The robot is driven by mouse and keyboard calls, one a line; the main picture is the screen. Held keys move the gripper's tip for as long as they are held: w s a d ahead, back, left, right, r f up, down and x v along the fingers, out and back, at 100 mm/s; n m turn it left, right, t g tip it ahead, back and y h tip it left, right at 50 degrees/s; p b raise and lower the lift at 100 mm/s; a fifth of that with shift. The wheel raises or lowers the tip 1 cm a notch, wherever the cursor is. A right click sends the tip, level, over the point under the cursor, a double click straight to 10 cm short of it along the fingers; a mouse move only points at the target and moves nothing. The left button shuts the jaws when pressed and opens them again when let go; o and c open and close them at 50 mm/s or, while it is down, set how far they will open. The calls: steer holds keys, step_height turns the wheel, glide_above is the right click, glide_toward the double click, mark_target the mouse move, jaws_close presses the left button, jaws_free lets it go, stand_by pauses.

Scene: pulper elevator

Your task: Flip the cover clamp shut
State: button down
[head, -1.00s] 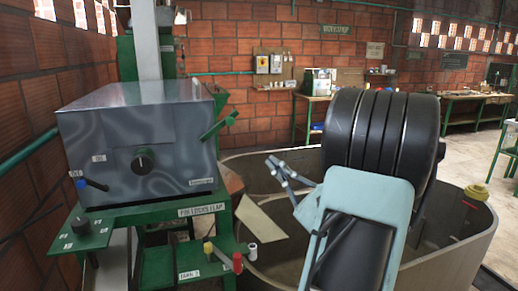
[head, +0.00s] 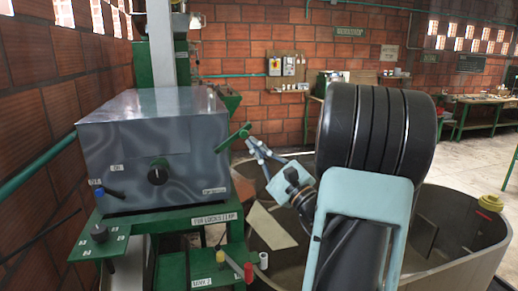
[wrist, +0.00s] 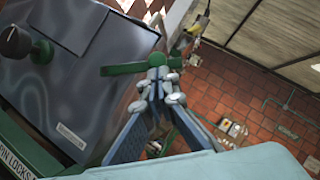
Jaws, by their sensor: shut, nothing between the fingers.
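The metal box (head: 155,150) with a black knob (head: 158,171) stands at the left. A green clamp handle (head: 233,138) sticks out from its right side, tilted up toward the right. It also shows in the wrist view (wrist: 124,69) as a green bar crossing at my fingertips. My gripper (head: 252,143) is shut and empty, with its tips right beside the outer end of the handle. In the wrist view my gripper (wrist: 158,64) overlaps the handle. I cannot tell whether they touch. The clamp's pivot and latch are not clear.
A green stand (head: 200,213) with a label carries the box. A large round tank (head: 470,262) lies below my arm. A brick wall (head: 240,60) is behind.

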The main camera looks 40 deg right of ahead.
steer(key=shift+r+n, duration=0.15)
steer(key=shift+n, duration=0.15)
steer(key=shift+a+r+n+y, duration=0.1)
steer(key=shift+r+n+y, duration=0.1)
steer(key=shift+n+y, duration=0.15)
steer(key=shift+a+r+n+g+b, duration=0.1)
steer(key=shift+r+n+g+b, duration=0.35)
steer(key=shift+n+b, duration=0.15)
steer(key=shift+w+a+r+n+y, duration=0.1)
steer(key=shift+n+y, duration=0.15)
steer(key=shift+y, duration=0.1)
steer(key=w+a+r+n+g+b, duration=0.2)
steer(key=a+r+n+g+b, duration=0.3)
steer(key=n, duration=0.3)
steer(key=shift+n+y+b, duration=0.3)
steer(key=shift+y+b, duration=0.1)
steer(key=shift+a+r, duration=0.1)
stand_by(0.6)
